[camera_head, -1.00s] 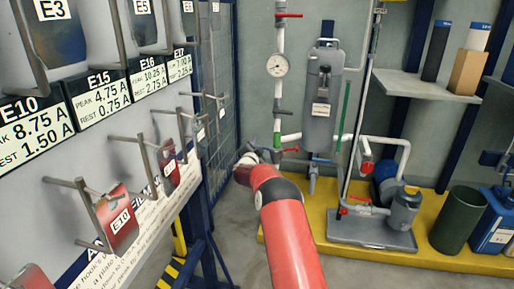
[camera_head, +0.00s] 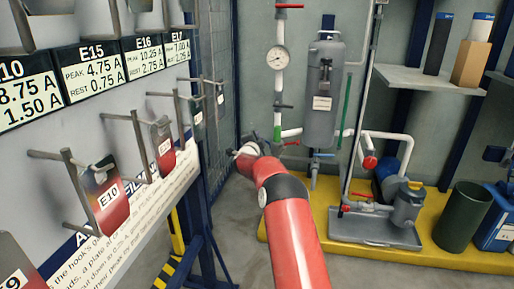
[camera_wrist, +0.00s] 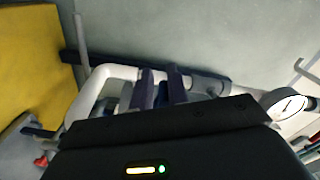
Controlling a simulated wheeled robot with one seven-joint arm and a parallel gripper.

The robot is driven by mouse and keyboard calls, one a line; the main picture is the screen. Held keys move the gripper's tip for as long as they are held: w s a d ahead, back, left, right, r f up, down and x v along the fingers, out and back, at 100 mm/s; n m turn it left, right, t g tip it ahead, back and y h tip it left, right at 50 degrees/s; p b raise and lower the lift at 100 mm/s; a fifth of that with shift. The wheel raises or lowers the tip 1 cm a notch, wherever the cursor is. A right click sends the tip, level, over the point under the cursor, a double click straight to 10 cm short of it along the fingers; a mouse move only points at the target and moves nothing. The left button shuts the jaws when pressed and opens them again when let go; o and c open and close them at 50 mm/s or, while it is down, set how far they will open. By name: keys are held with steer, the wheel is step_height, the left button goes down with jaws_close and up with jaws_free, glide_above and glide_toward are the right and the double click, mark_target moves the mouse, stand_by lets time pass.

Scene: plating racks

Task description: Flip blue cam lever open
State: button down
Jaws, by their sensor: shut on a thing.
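My gripper (camera_wrist: 161,84) shows in the wrist view with its two dark fingers close together beside a white bent pipe (camera_wrist: 112,72) and a grey fitting (camera_wrist: 208,84). A small blue piece (camera_wrist: 172,74), which looks like the blue cam lever, shows at the fingers, partly hidden by them. The fingers appear shut on it. Which way the lever lies cannot be told. In the head view my red arm reaches to the pipework below the gauge, and its end hides the gripper and the lever.
A pressure gauge (camera_head: 277,57) is on the white vertical pipe, beside a grey tank (camera_head: 323,95). The plate rack (camera_head: 50,135) with hooks and hanging plates stands close on the left. A pump (camera_head: 405,203) and a green bin (camera_head: 461,217) are at right. Open floor lies between.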

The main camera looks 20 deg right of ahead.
steer(key=shift+d+r, duration=0.15)
steer(key=shift+r, duration=0.1)
steer(key=c, duration=1.4)
jaws_free()
steer(key=shift+o, duration=0.2)
steer(key=shift+s, duration=0.15)
steer(key=v, duration=0.7)
steer(key=shift+s+a, duration=0.25)
